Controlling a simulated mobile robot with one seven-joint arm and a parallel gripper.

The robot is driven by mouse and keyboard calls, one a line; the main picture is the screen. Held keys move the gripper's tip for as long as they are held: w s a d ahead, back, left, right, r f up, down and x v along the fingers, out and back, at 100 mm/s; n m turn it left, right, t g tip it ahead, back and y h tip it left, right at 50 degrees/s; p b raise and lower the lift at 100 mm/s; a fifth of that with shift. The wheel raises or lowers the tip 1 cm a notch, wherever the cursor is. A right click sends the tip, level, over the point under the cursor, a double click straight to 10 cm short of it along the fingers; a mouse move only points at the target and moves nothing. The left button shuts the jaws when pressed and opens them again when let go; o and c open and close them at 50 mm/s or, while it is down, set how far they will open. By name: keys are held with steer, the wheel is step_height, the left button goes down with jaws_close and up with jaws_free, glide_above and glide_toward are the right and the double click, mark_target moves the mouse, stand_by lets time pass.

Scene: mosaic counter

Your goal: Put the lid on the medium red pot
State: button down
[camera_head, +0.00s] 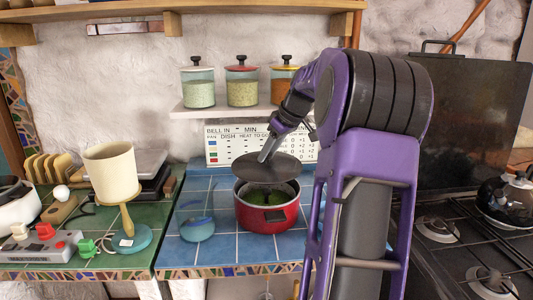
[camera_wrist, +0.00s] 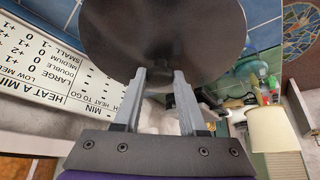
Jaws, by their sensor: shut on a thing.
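The medium red pot (camera_head: 268,216) stands on the blue tiled counter, open at the top, with something green inside. The dark round lid (camera_head: 273,168) is held above the pot, over its rear part, and appears apart from the rim. The exact grip point on the lid is partly hidden by the fingers.
A cream lamp (camera_head: 113,172) is further left. A printed chart (camera_head: 225,143) leans behind the pot, below a shelf with jars (camera_head: 242,87). A stove (camera_head: 465,245) lies right.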

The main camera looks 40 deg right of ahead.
mark_target(273, 166)
steer(key=shift+f+b, duration=2.2)
steer(key=shift+f, duration=0.7)
steer(key=shift+f, duration=0.45)
jaws_free()
steer(key=shift+r+p, duration=2.5)
steer(key=shift+r, duration=1)
